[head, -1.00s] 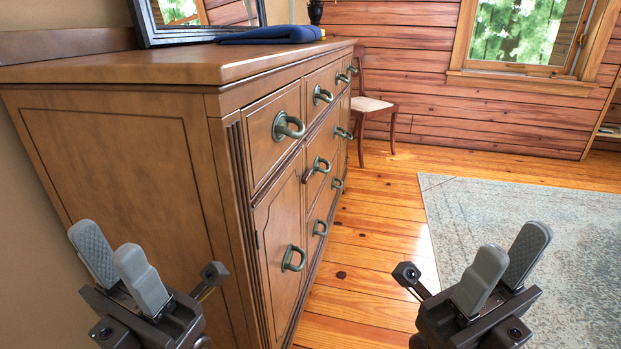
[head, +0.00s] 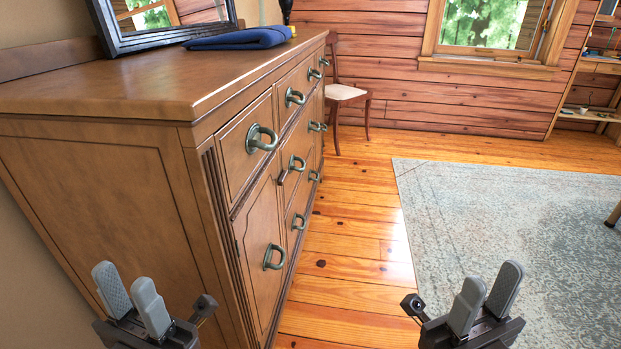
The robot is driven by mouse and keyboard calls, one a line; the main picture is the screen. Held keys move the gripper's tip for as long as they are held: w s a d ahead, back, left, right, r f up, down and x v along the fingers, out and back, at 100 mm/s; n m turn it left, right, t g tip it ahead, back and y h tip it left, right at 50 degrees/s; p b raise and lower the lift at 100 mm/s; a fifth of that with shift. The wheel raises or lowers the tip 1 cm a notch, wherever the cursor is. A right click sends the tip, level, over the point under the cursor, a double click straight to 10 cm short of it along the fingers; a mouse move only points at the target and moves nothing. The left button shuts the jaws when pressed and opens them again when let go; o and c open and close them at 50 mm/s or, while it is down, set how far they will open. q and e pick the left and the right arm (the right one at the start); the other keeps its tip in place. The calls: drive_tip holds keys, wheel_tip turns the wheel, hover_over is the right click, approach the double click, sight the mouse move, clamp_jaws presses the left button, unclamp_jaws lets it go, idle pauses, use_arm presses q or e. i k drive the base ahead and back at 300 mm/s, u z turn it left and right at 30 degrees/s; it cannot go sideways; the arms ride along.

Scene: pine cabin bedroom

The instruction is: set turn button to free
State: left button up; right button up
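A wooden dresser (head: 95,205) stands at the left with drawers and a door on its front. A small dark piece (head: 283,178) sits near the upper far edge of the near cabinet door (head: 258,240); it looks like the turn button, but it is too small to tell which way it points. The door has a green-grey ring handle (head: 273,257) and looks closed. My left gripper (head: 124,275) is open and empty, in front of the dresser's side panel. My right gripper (head: 493,276) is open and empty, above the rug's near edge, well right of the dresser.
A dark-framed mirror (head: 118,42) and a folded blue cloth (head: 238,38) are on the dresser top. A chair (head: 345,92) stands beyond the dresser. The plank floor (head: 345,245) is clear between dresser and rug (head: 460,215). A shelf (head: 590,115) is at far right.

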sight(281, 180)
drive_tip(key=z, duration=1.4)
drive_tip(key=i, duration=4.05)
drive_tip(key=u, duration=3.4)
